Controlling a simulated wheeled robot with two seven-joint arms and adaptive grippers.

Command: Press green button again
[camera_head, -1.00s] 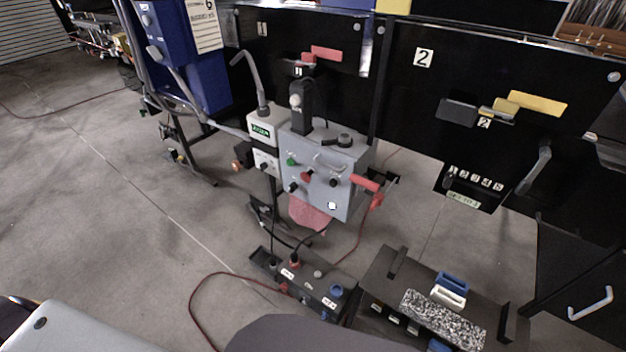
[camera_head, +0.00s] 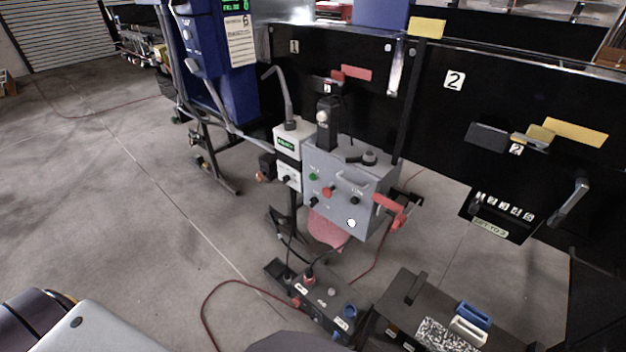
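The green button (camera_head: 313,177) is on the front face of a grey control box (camera_head: 350,195), at its upper left. A red button (camera_head: 328,191) and several black knobs sit near it on the same face. A white round spot (camera_head: 351,223) shows low on that face. No gripper is near the button. A grey and dark arm part of mine fills the lower left corner, but neither gripper's fingers show.
A blue cabinet (camera_head: 222,75) on dark legs stands behind left. Black panels numbered 1 and 2 (camera_head: 455,80) stand behind. A low box with plugs (camera_head: 320,300) and a red cable (camera_head: 215,290) lie in front. Grey floor is free at left.

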